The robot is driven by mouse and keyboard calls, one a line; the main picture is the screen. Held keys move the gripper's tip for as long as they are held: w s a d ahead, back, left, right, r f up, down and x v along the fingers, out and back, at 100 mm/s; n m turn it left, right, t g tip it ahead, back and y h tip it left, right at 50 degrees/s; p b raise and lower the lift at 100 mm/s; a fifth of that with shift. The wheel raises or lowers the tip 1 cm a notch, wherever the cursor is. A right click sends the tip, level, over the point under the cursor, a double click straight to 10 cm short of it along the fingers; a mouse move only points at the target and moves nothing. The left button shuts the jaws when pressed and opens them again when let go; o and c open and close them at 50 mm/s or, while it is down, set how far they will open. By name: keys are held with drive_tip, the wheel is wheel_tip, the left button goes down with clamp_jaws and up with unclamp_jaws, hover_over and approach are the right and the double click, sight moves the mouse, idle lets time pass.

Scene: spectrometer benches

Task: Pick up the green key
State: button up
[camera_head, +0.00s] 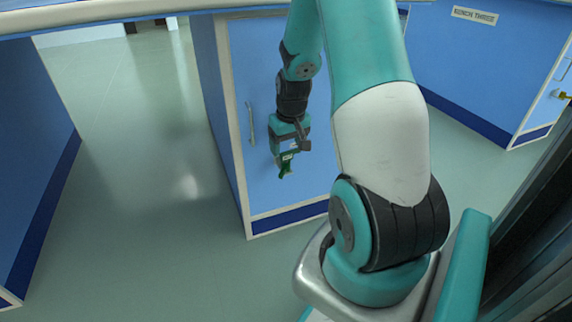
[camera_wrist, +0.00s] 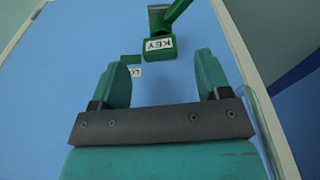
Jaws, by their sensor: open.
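The green key (camera_wrist: 159,48) shows in the wrist view as a green block with an upside-down KEY label, and a green bar runs up from it to the top edge. My gripper (camera_wrist: 163,66) is open, its two teal fingers apart with the key's labelled block just beyond and between their tips. I see no contact. A smaller green piece (camera_wrist: 131,60) with a partly hidden label starting "LO" lies beside the left finger. In the head view, green (camera_head: 285,171) shows at my gripper's end, in front of the blue cabinet door; details are too small to tell.
The blue cabinet (camera_head: 235,100) has a pale frame and a vertical handle (camera_head: 250,123) left of my gripper. Another blue bench labelled BENCH THREE (camera_head: 474,15) stands at the right. A blue cabinet (camera_head: 30,150) stands at the left. Open floor (camera_head: 150,200) lies between.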

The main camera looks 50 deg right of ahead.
sight(287, 152)
drive_tip(key=f, duration=0.1)
drive_tip(key=f+b, duration=0.1)
drive_tip(key=f, duration=0.1)
drive_tip(key=f+b, duration=0.1)
drive_tip(key=shift+w+d+f, duration=0.15)
drive_tip(key=shift+w+f, duration=0.2)
drive_tip(key=shift+f, duration=0.05)
drive_tip(key=shift+r, duration=0.1)
drive_tip(key=c, duration=1)
drive_tip(key=shift+r, duration=0.1)
